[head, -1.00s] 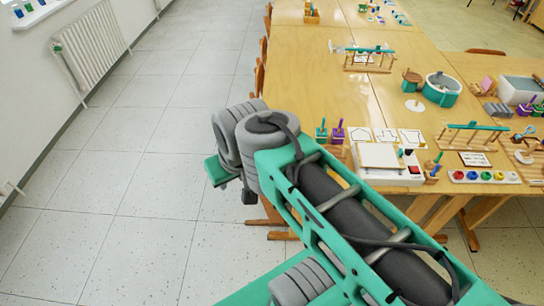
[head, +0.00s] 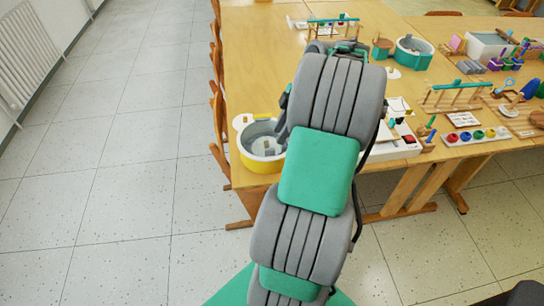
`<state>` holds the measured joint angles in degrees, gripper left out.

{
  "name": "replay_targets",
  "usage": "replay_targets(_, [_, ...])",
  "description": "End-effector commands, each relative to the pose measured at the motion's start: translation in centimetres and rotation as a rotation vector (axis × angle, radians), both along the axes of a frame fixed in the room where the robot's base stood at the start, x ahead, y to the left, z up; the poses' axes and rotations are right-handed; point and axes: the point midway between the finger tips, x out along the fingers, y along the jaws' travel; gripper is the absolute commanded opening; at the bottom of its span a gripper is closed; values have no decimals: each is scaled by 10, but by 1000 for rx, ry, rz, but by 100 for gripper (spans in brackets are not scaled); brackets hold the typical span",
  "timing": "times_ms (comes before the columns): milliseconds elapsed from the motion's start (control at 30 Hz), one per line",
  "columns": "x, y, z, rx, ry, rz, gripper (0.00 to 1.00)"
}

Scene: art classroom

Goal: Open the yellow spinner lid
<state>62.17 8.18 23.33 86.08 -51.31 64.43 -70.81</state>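The yellow spinner (head: 262,157) is a round tub with a yellow lower wall and a white rim. It stands at the near left corner of the wooden table in the head view, left of my arm. A white tab sticks out at the left of its rim. Its top shows grey-blue; I cannot tell whether a clear lid covers it. My arm rises through the middle of the view and hides part of the table. A dark grey part of my arm's end reaches down at the spinner's right side. My gripper's fingers cannot be made out, nor whether they touch it.
A teal round tub (head: 415,53) stands farther back, with a white disc (head: 393,72) beside it. A white board (head: 400,147), a rack with a teal bar (head: 456,86) and colored pots (head: 476,135) lie to the right. Chairs (head: 218,100) line the table's left edge. The floor at left is clear.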

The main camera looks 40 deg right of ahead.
Motion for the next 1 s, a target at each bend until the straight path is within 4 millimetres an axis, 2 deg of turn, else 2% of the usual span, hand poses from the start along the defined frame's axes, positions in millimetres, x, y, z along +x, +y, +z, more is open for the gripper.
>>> replay_targets(433, [14, 21, -64, 1, -4, 11, 33])
replay_targets(767, [15, 23, -70, -2, -4, 8, 32])
replay_targets(1000, [15, 22, -70, -2, -4, 8, 12])
